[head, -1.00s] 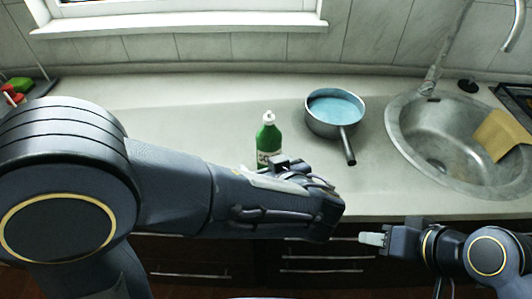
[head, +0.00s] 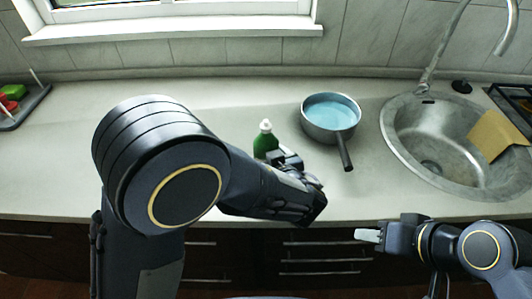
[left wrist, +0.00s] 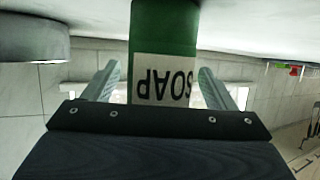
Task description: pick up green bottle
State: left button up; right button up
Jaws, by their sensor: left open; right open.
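The green bottle (head: 264,145) with a white cap stands upright on the counter, its lower part hidden behind my left arm in the head view. In the left wrist view the bottle (left wrist: 165,30) appears upside down, with a white label reading SOAP. My left gripper (left wrist: 160,70) is open, with one finger on each side of the bottle. The bottle shows between the fingers, and I cannot tell whether they touch it. My right gripper (head: 368,236) is open and empty, in front of the counter's edge, away from the bottle.
A grey pot (head: 331,131) with blue inside stands right of the bottle, its dark handle pointing to the front. A dark tray (head: 35,103) with coloured items is at far left.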

pick_arm(q)
jog(key=shift+c, duration=0.5)
jog(key=c, duration=1.2)
jog(key=shift+o, duration=0.2)
